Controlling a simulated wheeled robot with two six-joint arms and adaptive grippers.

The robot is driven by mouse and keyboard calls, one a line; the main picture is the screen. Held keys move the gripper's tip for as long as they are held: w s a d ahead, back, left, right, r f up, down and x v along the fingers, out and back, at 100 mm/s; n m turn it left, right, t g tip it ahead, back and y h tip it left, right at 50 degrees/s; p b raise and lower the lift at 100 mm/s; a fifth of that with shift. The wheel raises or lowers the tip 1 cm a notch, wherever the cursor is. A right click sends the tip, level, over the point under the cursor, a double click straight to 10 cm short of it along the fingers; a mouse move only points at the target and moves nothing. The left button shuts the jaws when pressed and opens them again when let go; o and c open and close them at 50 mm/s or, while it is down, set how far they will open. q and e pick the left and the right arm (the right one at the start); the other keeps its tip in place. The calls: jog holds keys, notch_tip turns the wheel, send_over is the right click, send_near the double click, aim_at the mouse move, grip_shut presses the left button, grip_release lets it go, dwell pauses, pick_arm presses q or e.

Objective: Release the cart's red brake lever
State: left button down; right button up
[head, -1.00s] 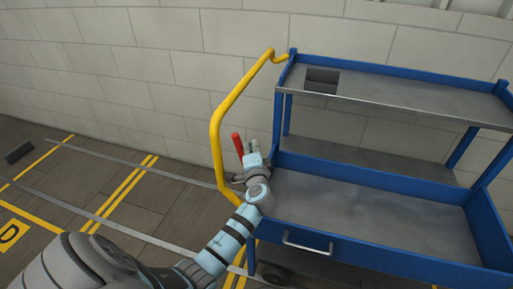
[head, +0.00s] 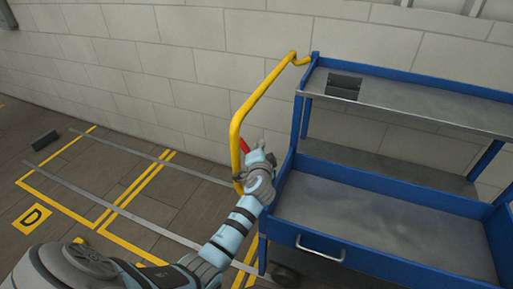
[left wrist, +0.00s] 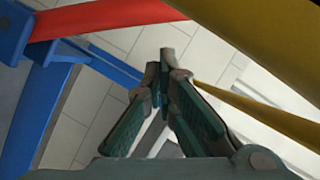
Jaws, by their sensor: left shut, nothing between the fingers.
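The red brake lever (head: 244,146) shows in the head view just right of the upright of the cart's yellow handle (head: 236,125). It leans up to the left, and its lower part is hidden by my gripper. In the left wrist view the red lever (left wrist: 100,18) crosses the top left, beside the yellow bar (left wrist: 265,40). My left gripper (head: 262,150) is beside the lever, between the handle and the blue cart (head: 385,195). Its fingers (left wrist: 165,62) are closed together with nothing between them. Whether it touches the lever I cannot tell. My right gripper is not in view.
A pale block wall (head: 180,65) stands close behind the cart. The marked floor (head: 110,190) to the left is open, except for a dark block (head: 44,140).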

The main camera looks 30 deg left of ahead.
pick_arm(q)
jog(key=s+d+r+p, duration=0.4)
jog(key=s+d+r, duration=0.1)
jog(key=s+d, duration=0.25)
jog(key=s+a+f+n+g+h, duration=0.2)
jog(key=s+f+n+g, duration=0.25)
jog(key=s+f, duration=0.7)
jog(key=s+d+f+g+h, duration=0.1)
jog(key=s+d+g+h, duration=0.15)
jog(key=s, duration=0.75)
jog(key=s+d+f+g+h, duration=0.1)
jog(key=s+d+g+h, duration=0.15)
jog(key=s, duration=0.65)
notch_tip(320, 180, down, 17)
jog(key=a+g, duration=0.1)
jog(key=s+a+f+n+g+p, duration=0.1)
jog(key=s+f, duration=1.3)
jog(key=s, duration=0.1)
jog(key=shift+s+f, duration=0.15)
jog(key=shift+s, duration=0.15)
